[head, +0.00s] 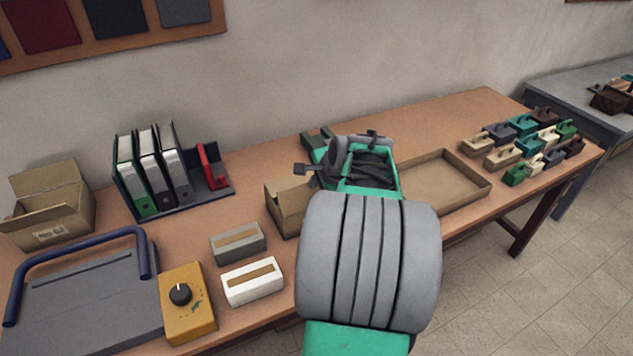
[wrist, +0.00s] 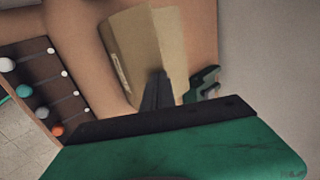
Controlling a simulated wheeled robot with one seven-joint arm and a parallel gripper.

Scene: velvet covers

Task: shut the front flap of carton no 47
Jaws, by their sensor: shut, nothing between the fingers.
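A brown carton (head: 288,205) stands on the table just left of my arm in the head view, partly hidden by it. A carton with a small pale label shows in the wrist view (wrist: 128,50), with a lighter panel along its right side; I cannot tell which flap that is. No number is readable. My gripper (wrist: 158,78) is shut and empty; its dark fingers overlap the carton's lower edge in the wrist view. I cannot tell whether they touch it. In the head view my arm hides the fingertips.
Another carton (head: 45,222), its flap raised, stands at the far left. Binders (head: 150,170), a grey block (head: 238,243), a white block (head: 252,283) and a yellow dial box (head: 188,305) stand nearby. A shallow tray (head: 445,185) is to the right. A green object (wrist: 205,85) lies near the fingers.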

